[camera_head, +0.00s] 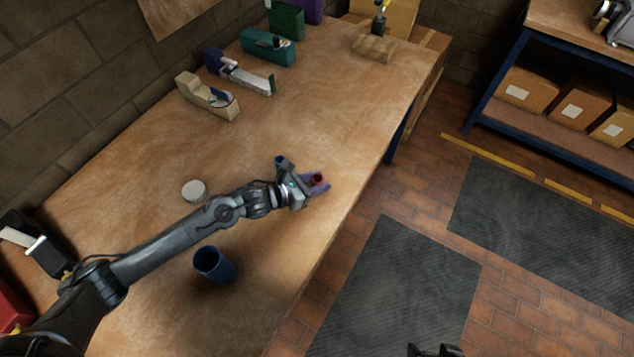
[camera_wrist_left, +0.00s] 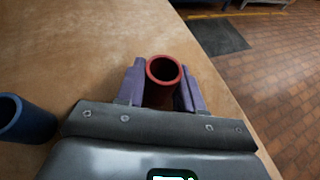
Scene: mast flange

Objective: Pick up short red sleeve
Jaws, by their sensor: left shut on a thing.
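The short red sleeve (camera_head: 317,179) is a small upright hollow tube near the right edge of the wooden table. In the left wrist view the red sleeve (camera_wrist_left: 164,72) stands between two purple fingers, its open mouth facing up. My left gripper (camera_head: 316,184) is shut on it, one finger on each side; the left wrist view also shows this gripper (camera_wrist_left: 162,88). The sleeve's lower part is hidden, so I cannot tell whether it touches the table. A small dark part of what looks like my right gripper (camera_head: 435,350) shows at the bottom edge.
A blue cup-like tube (camera_head: 214,265) stands below my left arm. Another blue piece (camera_head: 281,162) is partly hidden beside the gripper. A white disc (camera_head: 194,190) lies left of it. Tools, including a wooden plane (camera_head: 207,98), line the back. The table's middle is clear.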

